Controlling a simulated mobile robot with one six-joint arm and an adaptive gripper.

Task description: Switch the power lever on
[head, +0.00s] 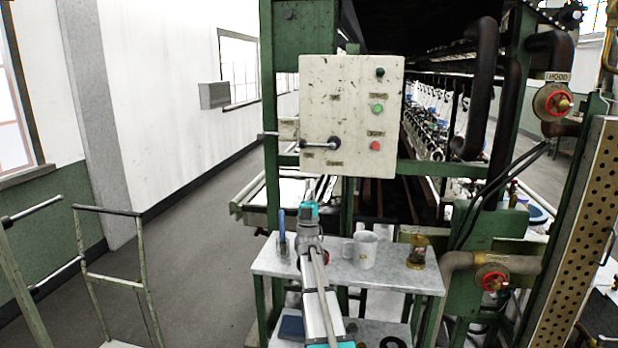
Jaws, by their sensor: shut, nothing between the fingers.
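The power lever (320,144) is on the lower left of the cream control box (350,115) in the head view. It is a thin bar lying about level, with a dark round part at its right end. Small labels, too small to read, sit above it and below it. My arm rises from the bottom of the picture to a teal joint in front of and below the box. I cannot make out my gripper's fingers in this view. No part of my arm appears to touch the lever.
A grey shelf (400,284) below the box bears a white mug (360,250), a brass-coloured piece (418,252) and a holder with a blue item (282,237). Green (378,107) and red (375,146) buttons are on the box. Red valves (553,101) stand right.

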